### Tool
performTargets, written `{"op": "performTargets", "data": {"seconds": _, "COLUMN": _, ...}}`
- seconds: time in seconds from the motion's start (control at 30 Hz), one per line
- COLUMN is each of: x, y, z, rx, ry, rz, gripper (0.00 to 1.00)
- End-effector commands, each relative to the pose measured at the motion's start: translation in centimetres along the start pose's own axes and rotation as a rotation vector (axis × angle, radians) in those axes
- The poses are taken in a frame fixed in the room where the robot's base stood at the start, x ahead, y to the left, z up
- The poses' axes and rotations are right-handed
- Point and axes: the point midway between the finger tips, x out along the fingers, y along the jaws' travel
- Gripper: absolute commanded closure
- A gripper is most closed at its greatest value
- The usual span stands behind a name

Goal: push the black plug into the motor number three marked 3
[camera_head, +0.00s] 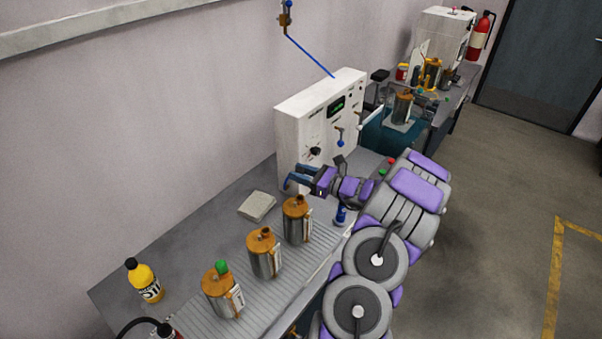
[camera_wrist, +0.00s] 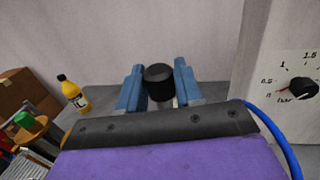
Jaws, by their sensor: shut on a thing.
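My gripper (camera_head: 301,178) is over the bench, in front of the white test box. In the wrist view its blue fingers (camera_wrist: 158,84) are shut on a black plug (camera_wrist: 159,76), which stands upright between them. The plug is hard to make out in the head view. Three metal motors with copper-coloured tops stand in a row on the bench: a near one with a green plug (camera_head: 222,291), a middle one (camera_head: 263,254) and a far one (camera_head: 298,221). The far two show no plug on top. Their tags are too small to read, so I cannot tell which is marked 3.
The white box (camera_head: 318,123) with a display and knob stands beside my gripper; its dial shows in the wrist view (camera_wrist: 301,90). A yellow bottle (camera_head: 144,281) and a pale block (camera_head: 257,206) are on the bench. A blue hose (camera_head: 309,57) hangs above.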

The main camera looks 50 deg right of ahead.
Motion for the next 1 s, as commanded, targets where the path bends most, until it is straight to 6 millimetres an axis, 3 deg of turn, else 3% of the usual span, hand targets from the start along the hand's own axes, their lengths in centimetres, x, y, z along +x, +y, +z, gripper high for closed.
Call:
{"op": "performTargets", "data": {"seconds": 0.37, "x": 0.0, "y": 0.0, "z": 0.1, "rx": 0.002, "ry": 0.0, "rz": 0.001, "gripper": 0.95}}
{"op": "performTargets", "data": {"seconds": 1.0, "x": 0.0, "y": 0.1, "z": -5.4, "rx": 0.004, "ry": 0.0, "rz": 0.003, "gripper": 0.95}}
